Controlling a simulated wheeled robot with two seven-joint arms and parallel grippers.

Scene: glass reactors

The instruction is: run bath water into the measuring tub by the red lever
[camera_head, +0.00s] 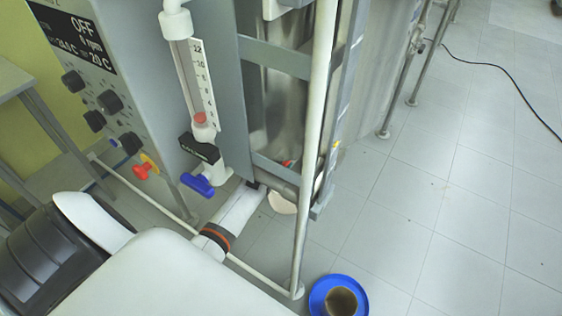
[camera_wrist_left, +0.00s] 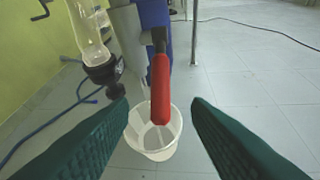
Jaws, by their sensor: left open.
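The red lever (camera_wrist_left: 160,88) hangs upright from a dark fitting in the left wrist view. In the head view only a small red bit (camera_head: 287,163) shows behind the frame. The measuring tub (camera_wrist_left: 152,153), a white round tub, is below and behind the lever; its cream side (camera_head: 282,203) shows partly in the head view. I cannot tell whether water is in it. My left gripper (camera_wrist_left: 160,103) is open, its two green fingers either side of the lever with gaps. In the head view its fingers are hidden behind the frame. My right gripper is not in view.
A grey frame post (camera_head: 318,140) stands close to my left arm. A blue lever (camera_head: 198,184), a flow tube (camera_head: 195,85) and a control panel (camera_head: 105,95) are at left. Floor at right is mostly clear.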

